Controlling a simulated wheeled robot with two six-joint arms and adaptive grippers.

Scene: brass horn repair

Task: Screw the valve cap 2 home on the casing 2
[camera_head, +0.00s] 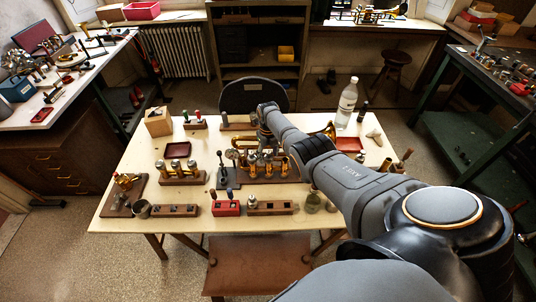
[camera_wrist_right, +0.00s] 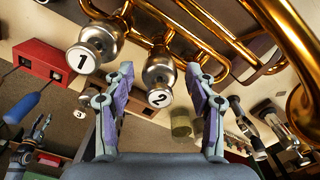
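In the right wrist view, a silver valve cap marked 2 (camera_wrist_right: 161,74) sits at the end of a brass casing (camera_wrist_right: 160,48). I cannot tell how tightly it is seated. My right gripper (camera_wrist_right: 160,72) is open, with a finger on each side of cap 2 and visible gaps between. In the head view the right gripper (camera_head: 262,138) points down above the brass horn (camera_head: 243,155) in the middle of the table. Cap 2 cannot be told apart there.
A silver cap marked 1 (camera_wrist_right: 97,42) is close to the left finger in the wrist view. Brass tubes (camera_wrist_right: 250,40) run close on the right. Wooden blocks (camera_head: 177,210), a red block (camera_head: 226,207) and a bottle (camera_head: 347,103) stand on the table (camera_head: 135,160).

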